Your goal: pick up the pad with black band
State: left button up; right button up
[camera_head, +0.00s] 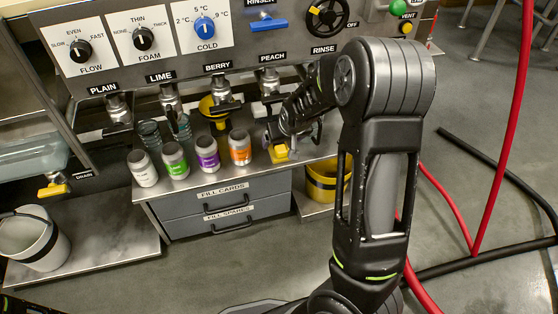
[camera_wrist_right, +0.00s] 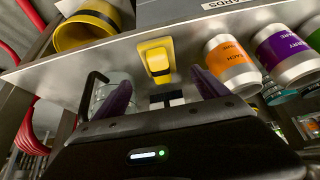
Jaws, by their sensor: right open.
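In the head view the yellow block (camera_head: 279,153) shows at the counter's front edge, partly behind my right gripper (camera_head: 293,140). A small white and black piece (camera_wrist_right: 166,98) shows between the purple fingers; I cannot tell which of the two is the pad with black band. My right gripper (camera_wrist_right: 163,88) is open, and nothing shows held.
White, green, purple and orange jars (camera_head: 240,147) stand left of the gripper on the counter. Nozzles (camera_head: 222,90) hang above the counter's back. A yellow bucket with a dark band (camera_head: 327,180) stands lower right. Red hoses (camera_head: 450,205) run at the right.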

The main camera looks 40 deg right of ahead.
aim_at(280, 145)
jog(key=shift+r, duration=0.15)
jog(key=shift+b+x, duration=0.5)
jog(key=shift+x, duration=0.65)
jog(key=shift+f, duration=0.25)
jog(key=shift+w, duration=0.1)
jog(key=b+x, duration=0.3)
jog(key=x, duration=0.1)
jog(key=shift+w+f, duration=0.1)
jog(key=shift+f, duration=0.2)
jog(key=shift+w+d+f, duration=0.1)
jog(key=shift+w+f, duration=0.1)
